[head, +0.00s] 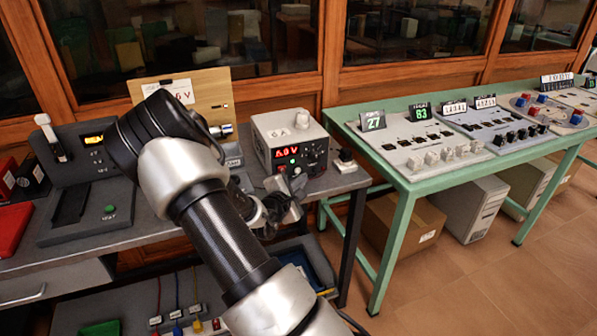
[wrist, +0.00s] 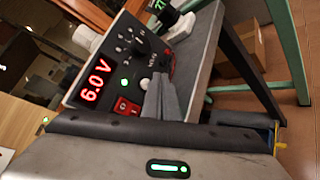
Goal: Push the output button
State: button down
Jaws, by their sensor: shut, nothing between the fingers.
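A grey power supply (head: 290,140) stands at the right end of the dark bench, its red display reading 6.0 V. In the wrist view its front panel shows the display (wrist: 95,82), a red rocker switch (wrist: 128,107), a small pale round button (wrist: 125,84) and a green light (wrist: 142,87). The labels are too small to read, so I cannot tell which control is the output button. My gripper (wrist: 158,82) is shut and empty, its fingers pointing at the panel just beside the switch and light. Contact cannot be made out. In the head view my gripper (head: 292,186) is low in front of the supply.
A dark device with a green button (head: 109,209) and a red box (head: 12,228) are on the left of the bench. A wooden panel (head: 205,90) stands behind my arm. A green table (head: 398,180) with control panels is to the right, with open floor before it.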

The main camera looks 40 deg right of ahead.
jog(key=shift+s+a+p, duration=0.1)
jog(key=shift+s+a, duration=0.1)
jog(key=shift+s, duration=0.6)
jog(key=shift+s+a+p, duration=0.15)
jog(key=shift+s, duration=0.65)
jog(key=shift+s+a+p, duration=0.1)
jog(key=shift+s+a, duration=0.1)
jog(key=shift+s, duration=0.6)
